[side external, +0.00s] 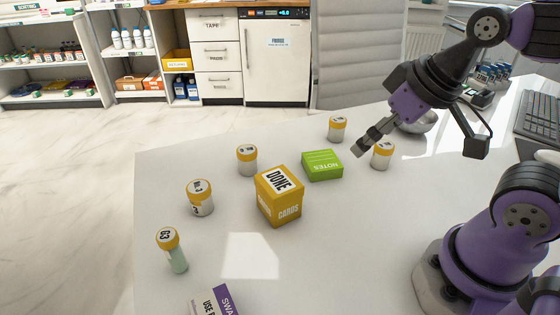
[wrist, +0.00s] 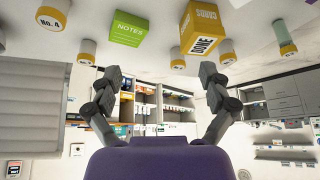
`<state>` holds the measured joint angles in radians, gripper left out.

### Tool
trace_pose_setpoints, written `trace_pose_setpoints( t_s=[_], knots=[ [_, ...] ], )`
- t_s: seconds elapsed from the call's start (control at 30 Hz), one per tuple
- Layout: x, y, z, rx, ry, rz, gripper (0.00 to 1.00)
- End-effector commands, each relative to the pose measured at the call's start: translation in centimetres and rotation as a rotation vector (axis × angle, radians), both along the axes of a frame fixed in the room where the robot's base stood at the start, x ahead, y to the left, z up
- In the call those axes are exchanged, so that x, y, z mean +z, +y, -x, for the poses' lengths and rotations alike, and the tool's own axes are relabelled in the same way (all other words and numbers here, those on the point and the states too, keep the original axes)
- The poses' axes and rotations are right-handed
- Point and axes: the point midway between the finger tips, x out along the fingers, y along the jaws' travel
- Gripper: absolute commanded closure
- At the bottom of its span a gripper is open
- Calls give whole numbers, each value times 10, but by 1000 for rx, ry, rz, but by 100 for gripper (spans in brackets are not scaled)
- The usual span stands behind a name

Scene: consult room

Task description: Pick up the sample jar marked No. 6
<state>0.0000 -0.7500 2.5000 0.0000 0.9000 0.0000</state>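Several white sample jars with yellow lids stand upright on the white table. One jar (side external: 382,157) is just right of my gripper (side external: 362,147); another jar (side external: 338,129) is behind it. A third jar (side external: 247,161) stands at centre left, and one that seems marked No. 3 (side external: 200,199) is nearer. In the wrist view, the jar at upper left reads No. 4 (wrist: 53,15). The other jars there (wrist: 87,53), (wrist: 178,59) and (wrist: 228,56) have no readable number, so I cannot tell which is No. 6. My gripper (wrist: 160,74) is open and empty above the table.
A green NOTES box (side external: 322,166) and a taller yellow DONE CARDS box (side external: 279,197) stand among the jars. A yellow-capped tube (side external: 174,256) and a purple-white swab box (side external: 212,301) are at front left. A metal bowl (side external: 420,123) lies behind my arm. The table's front middle is clear.

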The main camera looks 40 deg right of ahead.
Motion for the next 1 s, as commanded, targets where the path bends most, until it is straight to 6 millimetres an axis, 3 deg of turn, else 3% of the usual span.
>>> trace_pose_setpoints(
  t_s=[0.2,0.33,0.53,0.7,0.83,1.0],
  knots=[
    [1,0,-2,3,1,1,9],
    [8,3,-22,33,16,5,9],
    [13,16,-101,139,52,14,9],
    [-12,30,-171,232,79,18,9],
    [-37,38,-208,286,92,17,9],
    [-58,44,-229,320,98,16,9]
  ],
)
